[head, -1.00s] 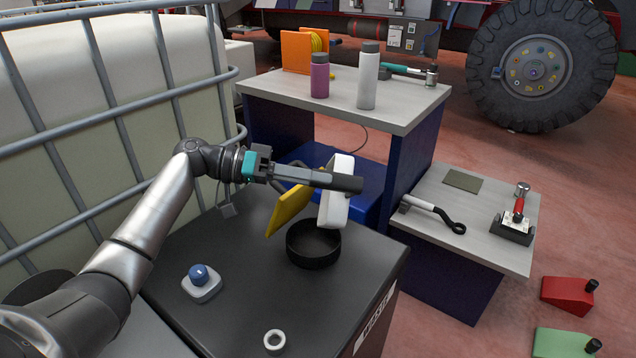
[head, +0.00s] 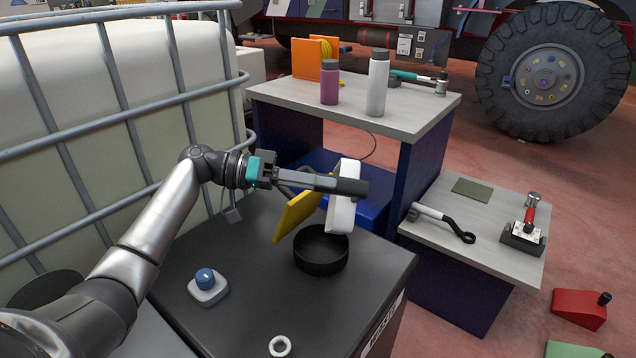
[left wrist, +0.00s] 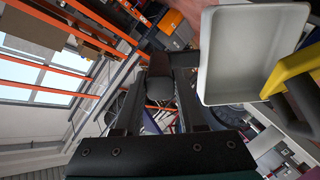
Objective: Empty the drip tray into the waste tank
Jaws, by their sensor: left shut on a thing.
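The white drip tray (head: 342,215) is tipped onto its side, with its face near vertical, above the black round rim (head: 321,250) on top of the dark waste tank (head: 240,310). A yellow part (head: 297,215) stands beside the tray. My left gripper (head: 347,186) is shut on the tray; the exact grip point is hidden. In the left wrist view the tray (left wrist: 250,50) shows its bare white inside, next to the yellow part (left wrist: 292,70) and right of my fingers (left wrist: 160,85). My right gripper is not in view.
A blue-knobbed white device (head: 207,285) and a white ring (head: 280,346) sit on the tank's top. A caged white container (head: 110,140) stands on the left. A grey-topped bench (head: 410,105) with bottles and a lower bench (head: 480,240) with tools stand behind and right.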

